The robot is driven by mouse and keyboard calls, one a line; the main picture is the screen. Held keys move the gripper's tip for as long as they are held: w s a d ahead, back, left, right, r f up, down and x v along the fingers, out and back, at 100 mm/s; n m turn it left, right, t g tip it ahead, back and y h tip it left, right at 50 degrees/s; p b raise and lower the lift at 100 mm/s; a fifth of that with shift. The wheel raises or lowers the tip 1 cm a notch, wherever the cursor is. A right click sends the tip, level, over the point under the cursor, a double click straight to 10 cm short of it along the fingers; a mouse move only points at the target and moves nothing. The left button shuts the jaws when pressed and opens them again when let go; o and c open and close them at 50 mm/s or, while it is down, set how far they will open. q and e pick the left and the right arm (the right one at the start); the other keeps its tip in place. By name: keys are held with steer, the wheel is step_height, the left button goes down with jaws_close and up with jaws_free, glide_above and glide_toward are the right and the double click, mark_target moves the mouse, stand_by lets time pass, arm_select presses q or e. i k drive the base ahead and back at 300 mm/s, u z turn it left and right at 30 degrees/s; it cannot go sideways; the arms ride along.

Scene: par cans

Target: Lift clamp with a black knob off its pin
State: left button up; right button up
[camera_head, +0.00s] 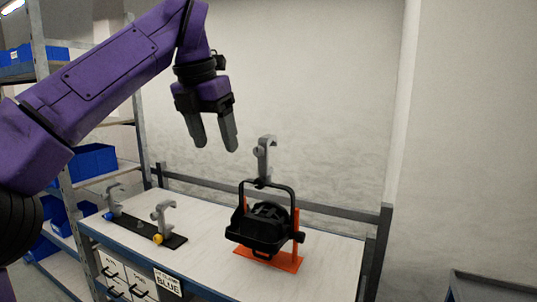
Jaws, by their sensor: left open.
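A grey hook clamp (263,160) stands upright on top of the black yoke of a par can (265,226); a dark part shows at its foot, too small to tell whether it is a black knob. The par can sits in an orange stand (270,260) on the table. A black strip (139,227) at the left of the table bears a grey clamp with a blue knob (113,200) and one with a yellow knob (161,218). No black knob shows clearly on these two. My left gripper (215,146) is open and empty, above and left of the par can's clamp.
The white table (205,215) has bare room between strip and par can. A grey rail (280,203) runs along its back. A label reading "BLUE" (168,282) hangs at the front. Shelves with blue bins (92,162) stand left; a dark cart (490,287) is at lower right.

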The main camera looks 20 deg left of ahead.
mark_target(261, 152)
steer(key=i, duration=0.95)
